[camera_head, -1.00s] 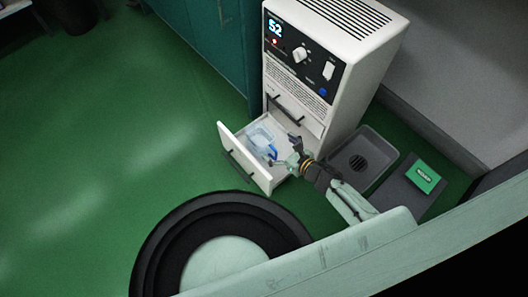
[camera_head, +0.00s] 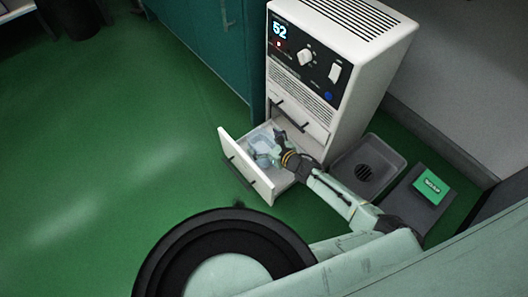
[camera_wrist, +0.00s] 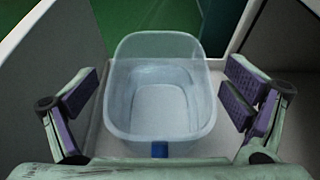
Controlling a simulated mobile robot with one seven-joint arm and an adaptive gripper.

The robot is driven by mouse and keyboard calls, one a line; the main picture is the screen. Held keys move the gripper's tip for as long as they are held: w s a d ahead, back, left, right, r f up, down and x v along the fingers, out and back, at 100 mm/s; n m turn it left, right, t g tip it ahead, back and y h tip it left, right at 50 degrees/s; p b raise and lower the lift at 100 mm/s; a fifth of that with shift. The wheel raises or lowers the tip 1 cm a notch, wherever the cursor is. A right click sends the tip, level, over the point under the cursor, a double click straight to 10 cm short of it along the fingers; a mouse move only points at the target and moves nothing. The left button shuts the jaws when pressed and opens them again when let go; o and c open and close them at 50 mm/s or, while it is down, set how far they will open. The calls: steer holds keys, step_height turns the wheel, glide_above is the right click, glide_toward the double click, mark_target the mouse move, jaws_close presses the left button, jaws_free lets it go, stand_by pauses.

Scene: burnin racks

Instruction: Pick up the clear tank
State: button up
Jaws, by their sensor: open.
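The clear tank (camera_wrist: 160,100) is a see-through, round-cornered tub in the pulled-out drawer of the white cabinet. A small blue part shows at its near edge in the wrist view. It also shows in the head view (camera_head: 260,141), partly hidden by my gripper. My gripper (camera_wrist: 160,98) is open, with one purple-padded finger on each side of the tank and a gap visible on both sides. In the head view my gripper (camera_head: 268,148) is inside the drawer area at the tank.
The open drawer (camera_head: 246,174) has white walls close around the tank. The white cabinet (camera_head: 345,75) with a "52" display stands behind it. A grey tray with a drain (camera_head: 367,168) and a dark mat with a green box (camera_head: 431,185) lie to the right. Green floor on the left is clear.

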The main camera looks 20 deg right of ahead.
steer(key=shift+r, duration=0.1)
steer(key=c, duration=2)
